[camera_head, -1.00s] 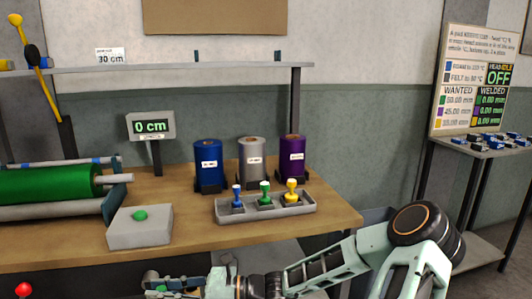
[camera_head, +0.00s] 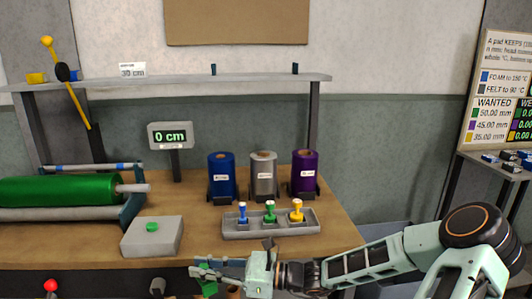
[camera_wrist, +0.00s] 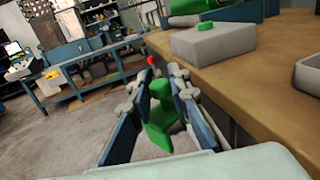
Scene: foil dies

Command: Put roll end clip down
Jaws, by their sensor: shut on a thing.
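My gripper (camera_head: 203,274) is low in front of the workbench's front edge. It is shut on a green clip (camera_wrist: 159,118), which I take to be the roll end clip. In the wrist view the clip sits between the two fingers (camera_wrist: 155,85), with its wider part hanging below them. In the head view only a bit of its green (camera_head: 208,289) shows under the gripper. A green roll (camera_head: 60,190) lies on a roller stand at the left of the workbench (camera_head: 200,255).
A grey box with a green button (camera_head: 152,227) stands near the bench front. A tray with three stamps (camera_head: 272,226) is to its right, with blue, grey and purple rolls (camera_head: 263,177) behind. A shelf (camera_head: 180,82) runs above. A bare strip of bench lies along the front edge.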

